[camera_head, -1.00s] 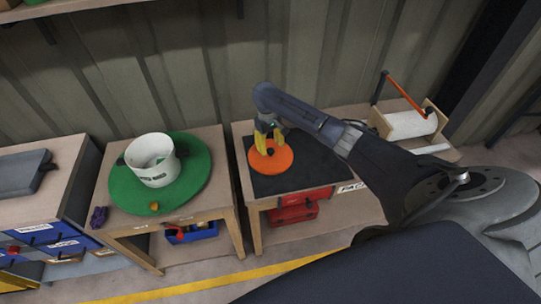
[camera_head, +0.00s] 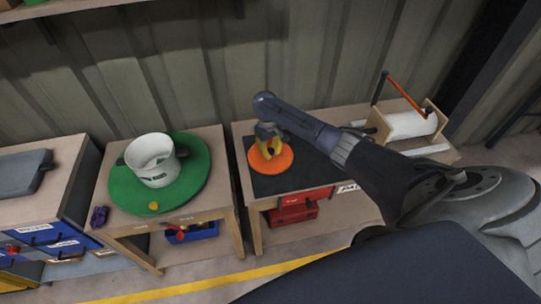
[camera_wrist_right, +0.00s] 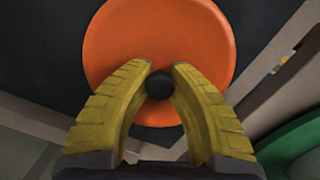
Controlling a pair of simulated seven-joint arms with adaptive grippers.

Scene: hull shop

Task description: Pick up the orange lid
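The orange lid (camera_head: 284,161) is a flat round disc lying on the black mat on the right-hand table. In the right wrist view the lid (camera_wrist_right: 200,40) has a round black knob (camera_wrist_right: 160,87) at its middle. My right gripper (camera_head: 268,146) points down over the lid. Its yellow fingers (camera_wrist_right: 161,72) stand on both sides of the knob and appear to touch it, shut on it. In the head view the fingers hide most of the knob. The lid looks flat on the mat. My left gripper is in neither view.
A white pot (camera_head: 152,163) stands on a green round mat (camera_head: 128,194) on the middle table, beside a small yellow object (camera_head: 154,206). The black mat (camera_head: 308,176) is otherwise clear. A white roll (camera_head: 408,124) in a holder stands at right.

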